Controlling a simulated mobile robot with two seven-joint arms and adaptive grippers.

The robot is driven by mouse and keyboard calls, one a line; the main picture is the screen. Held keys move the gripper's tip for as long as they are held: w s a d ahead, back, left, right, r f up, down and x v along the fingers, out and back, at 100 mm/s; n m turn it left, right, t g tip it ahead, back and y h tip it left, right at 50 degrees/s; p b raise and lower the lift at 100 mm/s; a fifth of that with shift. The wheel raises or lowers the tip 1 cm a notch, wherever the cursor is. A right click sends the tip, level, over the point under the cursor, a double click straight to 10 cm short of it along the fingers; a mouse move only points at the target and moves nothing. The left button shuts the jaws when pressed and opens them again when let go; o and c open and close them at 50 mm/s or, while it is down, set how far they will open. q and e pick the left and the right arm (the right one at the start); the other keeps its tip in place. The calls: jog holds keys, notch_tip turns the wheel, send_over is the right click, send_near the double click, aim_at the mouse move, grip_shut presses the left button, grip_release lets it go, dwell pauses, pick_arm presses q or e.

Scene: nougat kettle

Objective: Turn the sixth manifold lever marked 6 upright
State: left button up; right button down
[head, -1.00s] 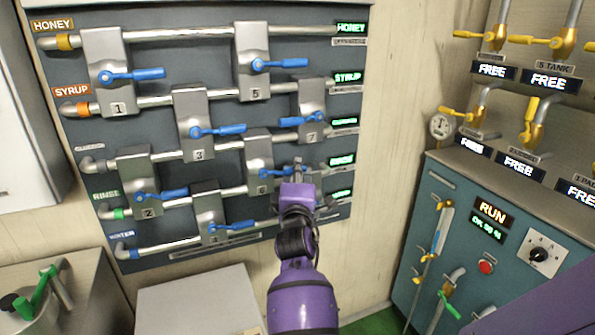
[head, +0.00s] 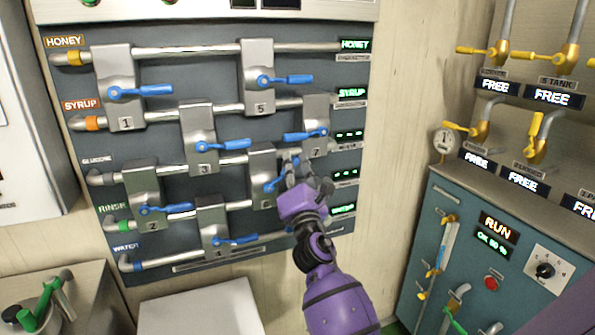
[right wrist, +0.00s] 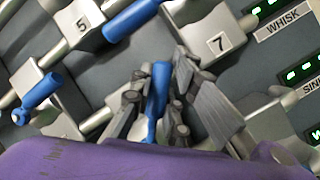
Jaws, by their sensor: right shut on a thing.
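The lever marked 6 is a blue handle (head: 274,185) on a grey valve block (head: 262,160) in the lower middle of the manifold panel. In the head view its handle slants up to the right, between level and upright, with its outer end hidden by my fingers. My right gripper (head: 297,172) reaches it from below right. In the right wrist view the blue handle (right wrist: 157,98) lies between the two grey fingers (right wrist: 155,95), which are shut on it. The number 6 on the block is mostly hidden. My left gripper is out of view.
Lever 7 (head: 305,135) is close above the right gripper, and lever 5 (head: 285,80) is higher up. Lever 4 (head: 237,240) is below left. These handles lie roughly level. A teal cabinet (head: 455,270) with gold valves stands at the right.

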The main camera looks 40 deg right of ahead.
aim_at(268, 160)
jog(key=n+y, duration=0.1)
jog(key=a+r+n, duration=0.1)
jog(key=n, duration=0.1)
jog(key=n+t+y, duration=0.1)
jog(key=shift+w+a+r+y+p, duration=0.2)
jog(key=shift+a+r+y+p, duration=0.05)
jog(key=shift+a+y+p, duration=0.1)
jog(key=n, duration=0.1)
jog(key=a+n+y, duration=0.1)
jog(key=n, duration=0.1)
jog(key=shift+w+r+y, duration=0.15)
jog(key=shift+r+y, duration=0.1)
jog(key=shift+r, duration=0.05)
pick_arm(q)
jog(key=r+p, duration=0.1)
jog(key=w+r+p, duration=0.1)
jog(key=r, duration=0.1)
pick_arm(e)
jog(key=a+n+y, duration=0.1)
jog(key=n, duration=0.1)
jog(key=a+n+y, duration=0.1)
jog(key=n, duration=0.1)
jog(key=a+n+y, duration=0.1)
jog(key=n, duration=0.1)
jog(key=shift+w+a+r+n+y, duration=0.1)
jog(key=shift+w+r+n+y, duration=0.05)
jog(key=shift+w+n+y, duration=0.2)
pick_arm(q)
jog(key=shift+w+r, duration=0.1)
